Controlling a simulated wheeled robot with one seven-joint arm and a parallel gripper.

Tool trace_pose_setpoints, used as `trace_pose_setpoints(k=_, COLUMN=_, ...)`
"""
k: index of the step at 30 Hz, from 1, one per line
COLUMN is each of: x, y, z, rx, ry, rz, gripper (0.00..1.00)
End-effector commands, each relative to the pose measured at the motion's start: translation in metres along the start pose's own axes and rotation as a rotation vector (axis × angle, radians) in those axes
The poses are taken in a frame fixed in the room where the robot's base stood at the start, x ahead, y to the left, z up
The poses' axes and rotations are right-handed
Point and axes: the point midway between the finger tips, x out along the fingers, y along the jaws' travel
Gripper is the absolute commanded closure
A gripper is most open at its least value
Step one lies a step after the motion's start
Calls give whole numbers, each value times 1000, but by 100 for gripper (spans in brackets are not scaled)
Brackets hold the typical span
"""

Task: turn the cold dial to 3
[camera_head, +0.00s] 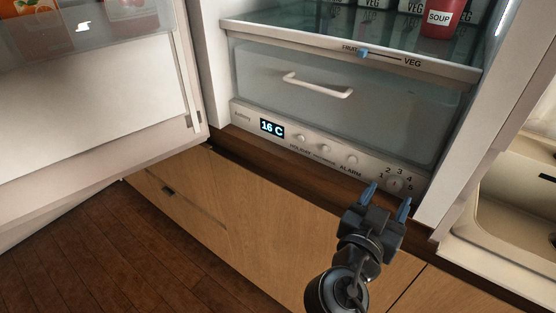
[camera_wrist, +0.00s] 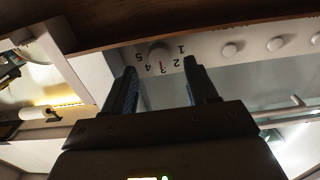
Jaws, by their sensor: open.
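The cold dial (camera_head: 395,184) is a small round pale knob at the right end of the fridge's control panel, with the numbers 1 to 5 around it. In the wrist view the dial (camera_wrist: 158,54) appears upside down, and a small red mark shows close to the 3. My gripper (camera_head: 386,199) is open and empty, just in front of and below the dial in the head view. In the wrist view the blue fingers of my gripper (camera_wrist: 160,64) point toward the panel, one on each side of the dial in the picture. I see no contact with it.
The panel (camera_head: 240,117) also has a display (camera_head: 272,128) reading 16 C and several round buttons. A drawer (camera_head: 330,105) with a white handle sits above it. The open fridge door (camera_head: 90,115) stands at left. A sink (camera_head: 515,215) is at right.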

Motion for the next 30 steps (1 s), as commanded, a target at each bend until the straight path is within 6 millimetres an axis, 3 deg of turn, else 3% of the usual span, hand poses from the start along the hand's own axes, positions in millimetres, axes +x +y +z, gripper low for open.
trace_pose_setpoints(k=8, x=-50, y=0, z=3, rx=3, ry=0, rz=-3, gripper=42)
trace_pose_setpoints(k=30, x=-37, y=-6, z=2, rx=237, ry=27, rz=-5, gripper=42)
